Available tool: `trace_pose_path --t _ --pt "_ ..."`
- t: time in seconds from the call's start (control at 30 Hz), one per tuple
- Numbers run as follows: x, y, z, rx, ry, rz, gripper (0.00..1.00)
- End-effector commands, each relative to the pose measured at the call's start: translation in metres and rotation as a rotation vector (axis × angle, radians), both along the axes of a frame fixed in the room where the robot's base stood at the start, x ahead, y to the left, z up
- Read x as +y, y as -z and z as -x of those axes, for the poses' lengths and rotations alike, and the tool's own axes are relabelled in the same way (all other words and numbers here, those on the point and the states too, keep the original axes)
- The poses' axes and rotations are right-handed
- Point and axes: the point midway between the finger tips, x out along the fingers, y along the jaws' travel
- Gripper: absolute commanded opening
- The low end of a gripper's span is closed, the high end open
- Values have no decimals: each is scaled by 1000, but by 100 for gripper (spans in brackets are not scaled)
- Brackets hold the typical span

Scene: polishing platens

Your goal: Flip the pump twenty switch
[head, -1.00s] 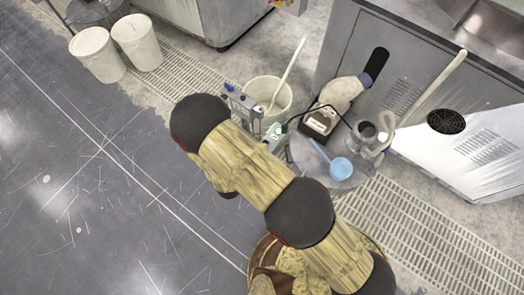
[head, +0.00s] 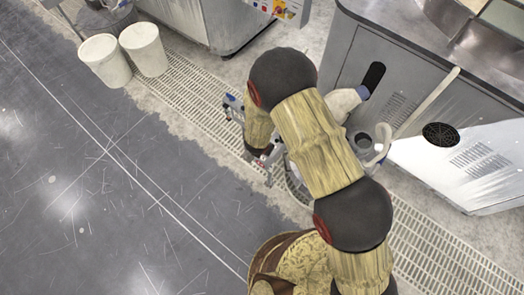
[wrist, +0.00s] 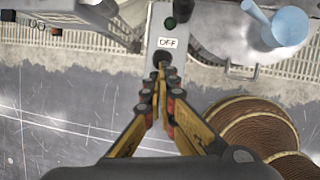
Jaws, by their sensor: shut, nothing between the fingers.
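A narrow grey switch box (wrist: 180,42) stands at the top middle of the wrist view. It has a white label reading OFF, a dark round indicator (wrist: 171,22) above the label, and a dark switch (wrist: 162,58) below it. No pump number is readable. My gripper (wrist: 161,72) is shut and empty, its fingertips at the switch's lower edge; I cannot tell whether they touch it. In the head view my arm hides most of the box and the fingertips.
A light blue ladle (wrist: 287,28) lies right of the box. Another panel with small lamps (wrist: 40,25) is at upper left. White buckets (head: 104,62) stand by the floor grating, and a steel machine (head: 440,110) is at right. The dark floor at left is clear.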

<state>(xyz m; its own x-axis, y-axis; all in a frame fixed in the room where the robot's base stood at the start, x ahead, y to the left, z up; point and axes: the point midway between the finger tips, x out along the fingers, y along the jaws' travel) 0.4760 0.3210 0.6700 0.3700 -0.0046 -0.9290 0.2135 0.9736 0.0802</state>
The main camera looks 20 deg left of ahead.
Motion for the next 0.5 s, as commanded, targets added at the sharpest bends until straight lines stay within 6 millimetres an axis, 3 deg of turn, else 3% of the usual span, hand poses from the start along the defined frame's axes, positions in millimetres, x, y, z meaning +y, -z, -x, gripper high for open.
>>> trace_pose_path --t 0.13,0.5 --pt "-4 -3 -8 77 4 -32 0" --pt "-9 -3 -20 71 0 -28 0"
